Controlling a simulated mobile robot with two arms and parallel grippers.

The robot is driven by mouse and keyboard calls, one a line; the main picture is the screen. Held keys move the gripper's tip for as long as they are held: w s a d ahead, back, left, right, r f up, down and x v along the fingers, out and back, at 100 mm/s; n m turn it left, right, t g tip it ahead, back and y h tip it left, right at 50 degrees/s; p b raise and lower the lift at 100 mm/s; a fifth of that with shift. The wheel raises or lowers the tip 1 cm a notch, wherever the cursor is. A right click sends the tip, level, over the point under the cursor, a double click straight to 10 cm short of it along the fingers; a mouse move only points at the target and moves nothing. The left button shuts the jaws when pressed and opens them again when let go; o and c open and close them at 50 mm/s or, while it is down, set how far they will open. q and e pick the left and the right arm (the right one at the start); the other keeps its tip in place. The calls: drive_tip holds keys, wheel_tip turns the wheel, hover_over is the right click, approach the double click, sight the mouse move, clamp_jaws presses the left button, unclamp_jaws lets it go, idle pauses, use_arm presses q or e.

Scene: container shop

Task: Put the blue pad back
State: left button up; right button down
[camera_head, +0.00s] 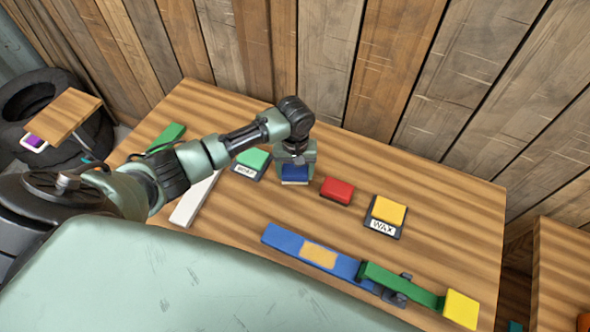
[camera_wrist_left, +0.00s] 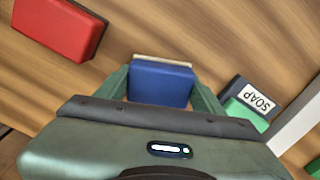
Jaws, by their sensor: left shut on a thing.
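The blue pad (camera_head: 295,172) is between the fingers of my left gripper (camera_head: 295,165), low over the back middle of the table. It also shows in the left wrist view (camera_wrist_left: 160,82), with a pale edge along its far side. My left gripper is shut on it, one green finger on each side. I cannot tell whether the pad touches the table or something under it. My right gripper is not in view.
A green pad (camera_head: 253,158) on a SOAP holder (camera_head: 245,171) is left of the gripper. A red pad (camera_head: 337,190) and a yellow pad (camera_head: 388,210) on a WAX holder (camera_head: 382,227) are right. A long blue bar (camera_head: 285,242) lies in front. A white strip (camera_head: 195,202) lies left.

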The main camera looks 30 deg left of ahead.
sight(295, 170)
use_arm(q)
drive_tip(key=shift+f, duration=0.1)
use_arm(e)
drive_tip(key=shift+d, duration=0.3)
use_arm(q)
drive_tip(key=o, duration=1.2)
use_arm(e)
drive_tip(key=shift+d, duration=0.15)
use_arm(q)
wheel_tip(295, 170, up, 12)
drive_tip(key=shift+r+b, duration=0.2)
drive_tip(key=shift+b, duration=0.3)
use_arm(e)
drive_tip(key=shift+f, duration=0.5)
use_arm(q)
drive_tip(key=shift+f, duration=0.15)
